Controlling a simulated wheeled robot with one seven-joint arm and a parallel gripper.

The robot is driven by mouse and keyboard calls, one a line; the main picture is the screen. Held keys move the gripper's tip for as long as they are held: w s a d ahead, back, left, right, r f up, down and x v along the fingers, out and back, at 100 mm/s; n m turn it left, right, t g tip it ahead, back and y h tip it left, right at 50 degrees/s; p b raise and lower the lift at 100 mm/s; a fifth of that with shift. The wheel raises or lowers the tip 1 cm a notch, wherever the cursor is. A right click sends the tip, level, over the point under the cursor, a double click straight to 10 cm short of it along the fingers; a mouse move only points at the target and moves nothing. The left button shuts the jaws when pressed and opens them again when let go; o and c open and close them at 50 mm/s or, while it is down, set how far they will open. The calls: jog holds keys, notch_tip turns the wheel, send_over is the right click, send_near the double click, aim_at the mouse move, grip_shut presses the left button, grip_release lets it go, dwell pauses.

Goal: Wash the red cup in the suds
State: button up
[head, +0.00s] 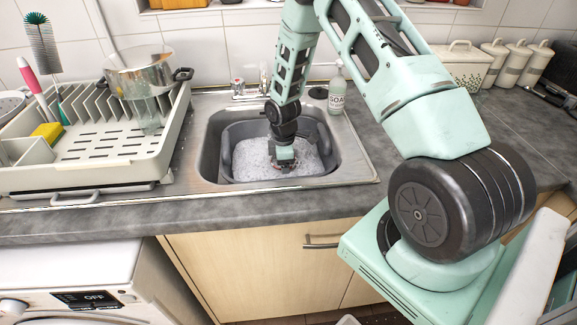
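The sink (210,150) is set in the grey worktop and holds a dark grey basin (229,150). White suds (253,160) fill the basin. My gripper (285,165) points down into the basin, with its fingertips at or in the suds. It is too small and too covered to tell whether the fingers are open or shut. I cannot make out the red cup; suds or my gripper may hide it.
A dish rack (120,172) with a steel pot (147,72) and a yellow sponge (47,130) stands left of the sink. A soap bottle (336,92) and the tap (238,88) stand behind it. Canisters (515,62) stand at the back right. Worktop right of the sink is mostly clear.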

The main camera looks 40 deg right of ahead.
jog(key=shift+s+d+p, duration=0.2)
jog(key=shift+s+d, duration=0.3)
jog(key=shift+d, duration=0.2)
jog(key=shift+s+d+p, duration=0.15)
jog(key=shift+s+d, duration=0.3)
jog(key=shift+d, duration=0.25)
jog(key=shift+w+a, duration=0.5)
jog(key=shift+a, duration=0.2)
jog(key=shift+w+a, duration=0.45)
jog(key=shift+a, duration=0.2)
jog(key=shift+s+d+p, duration=0.25)
jog(key=shift+s+d, duration=0.25)
jog(key=shift+d, duration=0.2)
jog(key=shift+s+d+p, duration=0.2)
jog(key=shift+s+d, duration=0.25)
jog(key=shift+d, duration=0.2)
jog(key=shift+w+a, duration=0.5)
jog(key=shift+a, duration=0.2)
jog(key=shift+w+a, duration=0.45)
jog(key=shift+a, duration=0.2)
jog(key=shift+s+d, duration=0.5)
jog(key=shift+d, duration=0.2)
jog(key=shift+s+d, duration=0.45)
jog(key=shift+d, duration=0.25)
jog(key=shift+w+a, duration=0.5)
jog(key=shift+a, duration=0.25)
jog(key=shift+w+a, duration=0.5)
jog(key=shift+a, duration=0.2)
notch_tip(320, 180, up, 19)
jog(key=p, duration=1.4)
